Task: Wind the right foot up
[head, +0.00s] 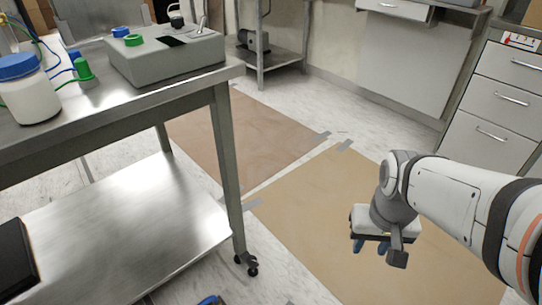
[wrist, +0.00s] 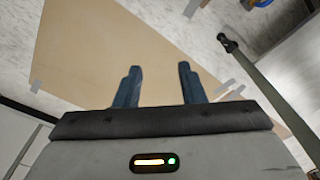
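A steel table (head: 150,95) stands at the left in the head view. Its near right leg ends in a dark foot (head: 246,262) that looks like a caster, standing on the floor. The same kind of dark foot shows at the upper right of the wrist view (wrist: 228,42), at the end of a metal leg. Its fine parts are too small to tell. My gripper (head: 371,247) is at the right, apart from the leg, above the brown floor sheet. In the wrist view my gripper (wrist: 160,72) has its two blue fingers spread, with nothing between them.
Brown sheets (head: 290,205) lie taped to the floor; this stretch is clear. The table's lower shelf (head: 120,230) is left of the leg. A blue item (head: 208,300) lies at the bottom edge. Drawer cabinets (head: 500,100) stand at the right.

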